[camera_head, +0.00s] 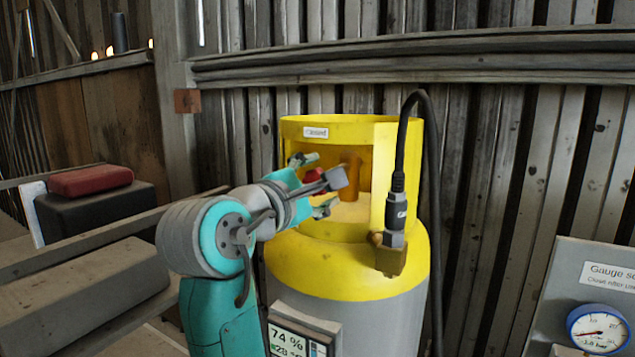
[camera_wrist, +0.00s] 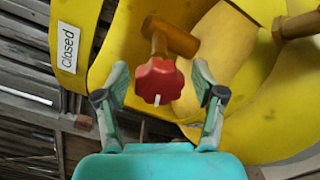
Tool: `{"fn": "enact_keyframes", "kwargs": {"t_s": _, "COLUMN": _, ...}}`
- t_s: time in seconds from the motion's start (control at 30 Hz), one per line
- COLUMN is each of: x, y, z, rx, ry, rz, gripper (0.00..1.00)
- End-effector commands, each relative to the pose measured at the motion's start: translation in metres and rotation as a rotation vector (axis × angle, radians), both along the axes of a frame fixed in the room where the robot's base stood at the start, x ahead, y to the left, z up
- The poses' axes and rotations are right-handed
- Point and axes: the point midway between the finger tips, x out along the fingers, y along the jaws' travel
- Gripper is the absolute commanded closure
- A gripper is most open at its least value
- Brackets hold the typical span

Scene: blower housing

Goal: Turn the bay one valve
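The red valve knob (camera_wrist: 158,82) sits on a brass stem (camera_wrist: 163,45) inside the yellow collar of a cylinder, with a short white mark on its lower front edge. In the head view the cylinder (camera_head: 350,268) stands upright, and only a bit of the red knob (camera_head: 313,174) shows behind my gripper (camera_head: 315,184). My gripper also shows in the wrist view (camera_wrist: 161,76), open, with one finger on each side of the knob and visible gaps between. A white label (camera_wrist: 68,47) on the collar reads "Closed".
A black hose with a connector (camera_head: 396,205) joins a brass fitting (camera_head: 389,257) at the cylinder's right front. A display (camera_head: 292,338) reads 74 %. A gauge panel (camera_head: 575,265) stands at right. Dark and red cases (camera_head: 90,181) lie at left. A plank wall is behind.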

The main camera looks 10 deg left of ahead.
Motion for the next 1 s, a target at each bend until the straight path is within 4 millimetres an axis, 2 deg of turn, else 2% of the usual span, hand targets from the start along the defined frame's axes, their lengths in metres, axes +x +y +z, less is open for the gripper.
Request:
{"fn": "enact_keyframes", "kwargs": {"t_s": 0.27, "x": -0.001, "y": 0.0, "z": 0.001, "rx": 0.0, "ry": -0.002, "rz": 0.0, "gripper": 0.28}}
{"fn": "enact_keyframes", "kwargs": {"t_s": 0.43, "x": -0.012, "y": 0.005, "z": 0.001, "rx": 0.001, "ry": -0.003, "rz": 0.001, "gripper": 0.28}}
{"fn": "enact_keyframes", "kwargs": {"t_s": 0.8, "x": -0.077, "y": 0.029, "z": 0.0, "rx": 0.001, "ry": -0.001, "rz": 0.004, "gripper": 0.28}}
{"fn": "enact_keyframes", "kwargs": {"t_s": 1.0, "x": -0.103, "y": 0.038, "z": 0.001, "rx": 0.0, "ry": -0.002, "rz": 0.001, "gripper": 0.28}}
